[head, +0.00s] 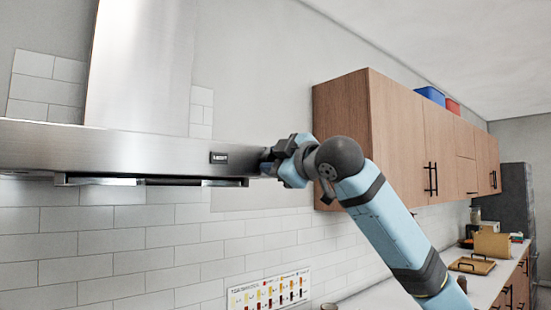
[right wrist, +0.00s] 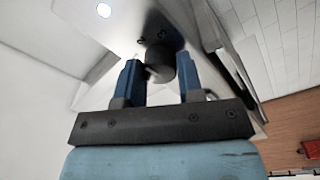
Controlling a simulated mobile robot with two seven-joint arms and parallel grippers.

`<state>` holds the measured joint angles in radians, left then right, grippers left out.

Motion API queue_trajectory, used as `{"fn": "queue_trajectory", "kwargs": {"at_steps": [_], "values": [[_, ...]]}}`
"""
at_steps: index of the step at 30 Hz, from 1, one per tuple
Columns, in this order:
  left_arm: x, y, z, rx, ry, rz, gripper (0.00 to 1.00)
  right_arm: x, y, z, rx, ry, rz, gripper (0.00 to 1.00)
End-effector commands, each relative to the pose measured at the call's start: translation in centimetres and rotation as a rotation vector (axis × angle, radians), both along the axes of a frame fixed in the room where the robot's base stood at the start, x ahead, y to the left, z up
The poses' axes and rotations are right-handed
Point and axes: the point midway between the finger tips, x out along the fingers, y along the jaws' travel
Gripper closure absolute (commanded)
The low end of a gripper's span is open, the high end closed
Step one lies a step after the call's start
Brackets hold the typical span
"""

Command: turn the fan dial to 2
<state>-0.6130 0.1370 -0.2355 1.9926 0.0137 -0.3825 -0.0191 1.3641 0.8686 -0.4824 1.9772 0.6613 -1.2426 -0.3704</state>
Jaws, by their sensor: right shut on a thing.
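The fan dial (right wrist: 160,64) is a dark round knob on the steel range hood (head: 100,150). In the right wrist view it sits between the two blue fingers of my right gripper (right wrist: 159,78), which is shut on it. In the head view my right gripper (head: 272,162) is at the right end of the hood's front band and hides the dial. My left gripper is not in view.
A small dark panel (head: 219,157) is on the hood left of my gripper. Wooden wall cabinets (head: 400,135) hang close behind my right arm. Below are white wall tiles, a colourful chart (head: 268,292) and a counter with a wooden tray (head: 471,264).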

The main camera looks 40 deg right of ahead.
Motion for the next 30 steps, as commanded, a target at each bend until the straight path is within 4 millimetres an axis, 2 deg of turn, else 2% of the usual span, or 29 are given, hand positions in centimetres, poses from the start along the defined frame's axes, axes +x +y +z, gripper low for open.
{"fn": "queue_trajectory", "kwargs": {"at_steps": [9, 23, 24, 27, 30], "values": [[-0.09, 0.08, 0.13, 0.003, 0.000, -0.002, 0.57, 0.00, 0.02, -0.02, 0.090, 0.008, 0.000, 0.89], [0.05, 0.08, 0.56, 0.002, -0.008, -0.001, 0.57, -0.01, 0.01, 0.00, 0.100, 0.008, 0.000, 0.89], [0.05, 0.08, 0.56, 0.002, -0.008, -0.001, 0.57, -0.01, 0.01, 0.00, 0.100, 0.008, 0.000, 0.59], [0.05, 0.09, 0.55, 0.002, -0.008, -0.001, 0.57, -0.01, 0.02, 0.00, 0.100, 0.008, 0.000, 0.40], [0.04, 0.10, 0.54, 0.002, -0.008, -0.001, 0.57, -0.01, 0.02, 0.00, 0.100, 0.008, 0.000, 0.40]]}}
